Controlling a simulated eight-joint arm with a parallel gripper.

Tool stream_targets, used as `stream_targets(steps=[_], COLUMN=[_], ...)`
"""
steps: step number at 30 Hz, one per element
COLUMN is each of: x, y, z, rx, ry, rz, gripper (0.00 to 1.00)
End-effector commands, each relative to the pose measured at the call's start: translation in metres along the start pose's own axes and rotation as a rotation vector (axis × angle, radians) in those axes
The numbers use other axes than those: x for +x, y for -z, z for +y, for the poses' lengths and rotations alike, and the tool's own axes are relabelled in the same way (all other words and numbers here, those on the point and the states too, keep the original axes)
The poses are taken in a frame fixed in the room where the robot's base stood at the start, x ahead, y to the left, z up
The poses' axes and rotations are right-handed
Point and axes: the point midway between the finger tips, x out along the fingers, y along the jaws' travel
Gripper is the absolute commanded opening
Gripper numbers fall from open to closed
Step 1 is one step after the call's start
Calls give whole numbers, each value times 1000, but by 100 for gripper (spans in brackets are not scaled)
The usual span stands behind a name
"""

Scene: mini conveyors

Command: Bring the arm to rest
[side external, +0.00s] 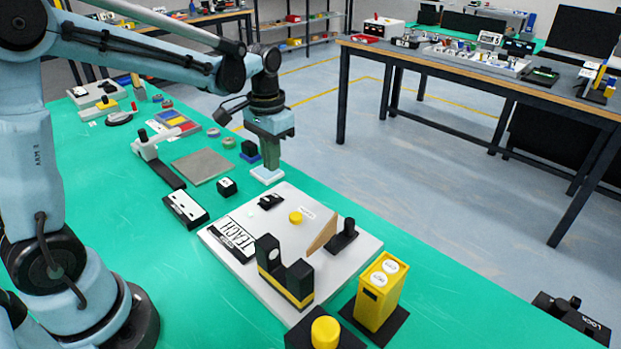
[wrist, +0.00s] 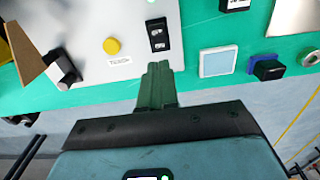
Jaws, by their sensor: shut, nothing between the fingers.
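My gripper (side external: 269,164) hangs from the arm at the middle of the side view, pointing down beside the far corner of a white board. Its green fingers also show in the wrist view (wrist: 157,70), close together with nothing between them. In the side view the fingertips are above or just behind a small white-and-light-blue square pad (side external: 267,175); I cannot tell the gap. In the wrist view this pad (wrist: 218,61) lies to the right of the fingers, apart from them.
The white board (side external: 345,266) carries a yellow button (side external: 295,217), a black switch (side external: 270,201), a tan wedge (side external: 322,236) and a black-and-yellow bracket (side external: 285,275). A yellow box (side external: 379,290) stands in front. A grey plate (side external: 202,166) lies left of my gripper. Green tabletop (side external: 150,240) is partly clear.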

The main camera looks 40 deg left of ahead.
Motion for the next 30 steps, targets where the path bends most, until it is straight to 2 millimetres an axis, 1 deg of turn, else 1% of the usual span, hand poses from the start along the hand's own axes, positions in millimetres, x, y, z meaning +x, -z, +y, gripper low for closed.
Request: stream_targets(steps=[6,10,15,21,25,30], x=[-1,-10,-27,-40,-42,-40], y=[-1,-9,-29,-56,-73,-91], z=[1,5,17,30,37,45], rx=[0,1,3,3,2,2], ry=[1,5,15,19,17,9], rz=[6,47,161,314,413,528], gripper=[0,0,0,0,0,0])
